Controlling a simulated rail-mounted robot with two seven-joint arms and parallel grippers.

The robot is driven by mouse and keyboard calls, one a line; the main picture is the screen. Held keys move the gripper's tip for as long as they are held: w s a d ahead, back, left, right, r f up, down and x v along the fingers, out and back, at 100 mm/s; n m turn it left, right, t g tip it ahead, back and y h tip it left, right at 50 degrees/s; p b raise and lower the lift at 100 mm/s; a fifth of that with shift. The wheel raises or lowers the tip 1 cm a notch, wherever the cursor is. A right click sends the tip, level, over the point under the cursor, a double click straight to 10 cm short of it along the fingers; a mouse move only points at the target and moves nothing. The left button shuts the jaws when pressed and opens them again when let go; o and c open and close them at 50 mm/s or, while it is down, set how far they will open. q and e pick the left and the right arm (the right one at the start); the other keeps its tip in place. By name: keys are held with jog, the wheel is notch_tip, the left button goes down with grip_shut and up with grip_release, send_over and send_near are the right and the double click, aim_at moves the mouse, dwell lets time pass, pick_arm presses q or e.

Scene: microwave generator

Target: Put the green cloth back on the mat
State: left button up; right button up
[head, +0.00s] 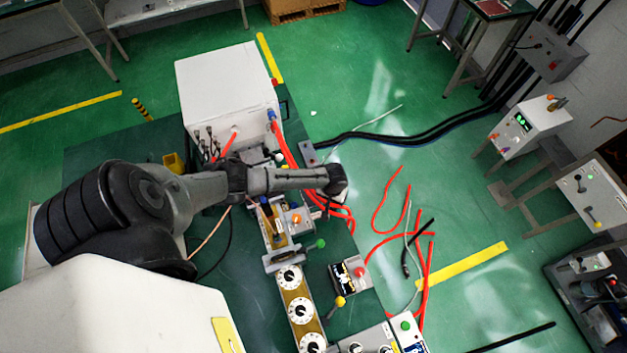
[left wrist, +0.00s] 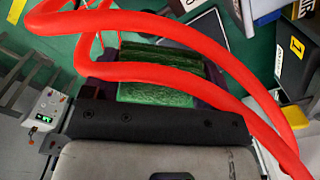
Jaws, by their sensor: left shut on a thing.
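My left gripper (head: 337,182) reaches across from the left in the head view, above the red hoses beside the white box. In the left wrist view my left gripper (left wrist: 158,72) is shut on the green cloth (left wrist: 155,94), a rough green piece between the dark fingers. Red hoses cross in front and partly hide it. I cannot make out the cloth in the head view; the arm covers that spot. A dark green surface (head: 110,140) lies under the equipment; I cannot tell whether it is the mat. My right gripper is not in view.
A white box (head: 225,85) stands behind my arm. Red hoses (head: 390,205) and black cables (head: 410,142) lie to the right. A dial panel (head: 300,308) and a small meter box (head: 348,275) stand in front. Open green floor (head: 470,200) lies further right.

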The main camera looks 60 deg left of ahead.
pick_arm(q)
jog(key=a+f+b, duration=0.2)
jog(key=a+b, duration=0.1)
jog(key=b, duration=0.1)
jog(key=a+f+b, duration=0.3)
jog(key=a, duration=0.1)
jog(key=a+f+b, duration=0.2)
jog(key=a+b, duration=0.2)
jog(key=shift+s+f+b, duration=0.15)
jog(key=shift+s+b, duration=0.1)
jog(key=shift+b, duration=0.1)
jog(key=shift+a+f+b, duration=0.1)
jog(key=shift+a+b, duration=0.25)
jog(key=shift+a, duration=0.1)
notch_tip(320, 180, down, 4)
jog(key=b, duration=0.5)
jog(key=shift+f, duration=0.25)
jog(key=o, duration=0.8)
jog(key=shift+c, duration=0.2)
jog(key=shift+r, duration=0.1)
